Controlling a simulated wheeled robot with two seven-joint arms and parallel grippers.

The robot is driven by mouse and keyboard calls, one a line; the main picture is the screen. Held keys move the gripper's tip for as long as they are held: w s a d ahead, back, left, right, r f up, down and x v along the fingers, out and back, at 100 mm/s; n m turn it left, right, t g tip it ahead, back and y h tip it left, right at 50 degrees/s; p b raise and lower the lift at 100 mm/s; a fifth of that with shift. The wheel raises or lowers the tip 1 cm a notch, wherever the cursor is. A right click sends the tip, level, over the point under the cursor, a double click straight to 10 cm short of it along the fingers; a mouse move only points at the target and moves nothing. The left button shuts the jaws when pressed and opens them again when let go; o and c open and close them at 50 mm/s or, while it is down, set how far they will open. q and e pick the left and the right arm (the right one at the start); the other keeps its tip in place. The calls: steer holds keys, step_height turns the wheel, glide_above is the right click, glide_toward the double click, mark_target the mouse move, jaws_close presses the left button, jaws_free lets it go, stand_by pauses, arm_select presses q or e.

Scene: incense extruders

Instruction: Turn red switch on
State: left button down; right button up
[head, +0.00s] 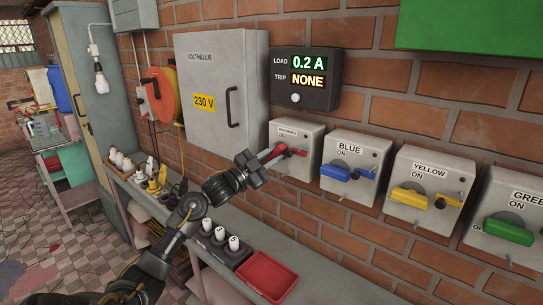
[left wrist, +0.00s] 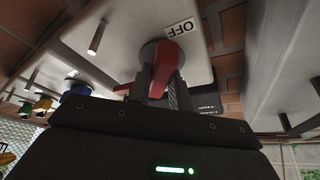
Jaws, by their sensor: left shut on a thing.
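The red switch (head: 285,150) is a red rotary handle on the leftmost grey switch box (head: 305,139), under a small label with "ON" beneath it. My left gripper (head: 265,164) is at the handle's left part, its fingers shut on it. In the left wrist view the red handle (left wrist: 162,64) sits between the dark fingers (left wrist: 162,84), with an upside-down "OFF" label (left wrist: 180,28) on the box face beside it. The fingers hide part of the handle. My right gripper is not in view.
Blue (head: 340,172), yellow (head: 408,197) and green (head: 508,231) switches sit to the right. A display (head: 306,77) reads 0.2 A and NONE. A grey cabinet (head: 222,90) hangs left. Below, a bench holds a red tray (head: 268,277) and a dark block with white-topped pieces (head: 222,244).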

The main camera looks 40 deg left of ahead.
arm_select(q)
steer(key=n+y, duration=0.1)
steer(key=n, duration=0.1)
steer(key=n+t+y+p, duration=0.1)
steer(key=n, duration=0.2)
steer(key=shift+d, duration=0.15)
steer(key=shift+n+t+y+p, duration=0.3)
steer(key=shift+n+y+p, duration=0.45)
steer(key=shift+n, duration=0.8)
steer(key=shift+n+t+y+p, duration=0.3)
steer(key=shift+n+y+p, duration=0.45)
steer(key=shift+n, duration=1.1)
steer(key=c, duration=1.3)
jaws_free()
steer(key=shift+f, duration=0.1)
